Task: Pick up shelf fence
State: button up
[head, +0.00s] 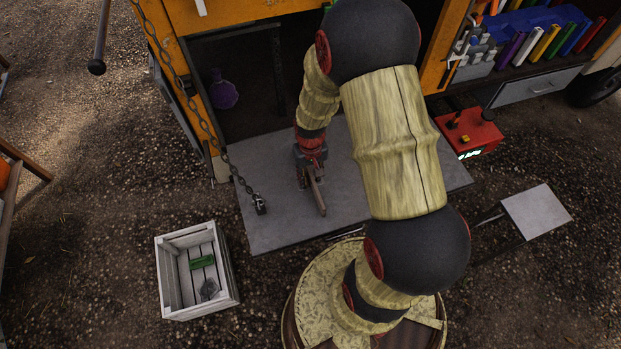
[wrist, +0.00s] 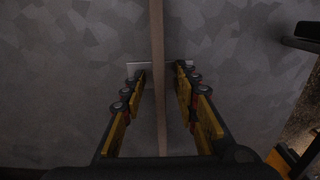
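A thin brown bar, which looks like the shelf fence (wrist: 157,42), runs up the middle of the wrist view over the grey metal platform (wrist: 70,45). In the head view the fence (head: 318,198) shows at my gripper (head: 309,181), above the platform (head: 270,220). In the wrist view my gripper (wrist: 160,72) is open, with one finger on each side of the bar and a gap on both sides. A pale flat piece (wrist: 136,69) shows behind the fingertips. My arm hides part of the platform in the head view.
A white crate (head: 170,285) with a green item stands on the gravel at lower left. A chain (head: 185,85) hangs to the platform's left edge.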

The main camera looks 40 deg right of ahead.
jog(key=shift+c, duration=1.4)
grip_shut()
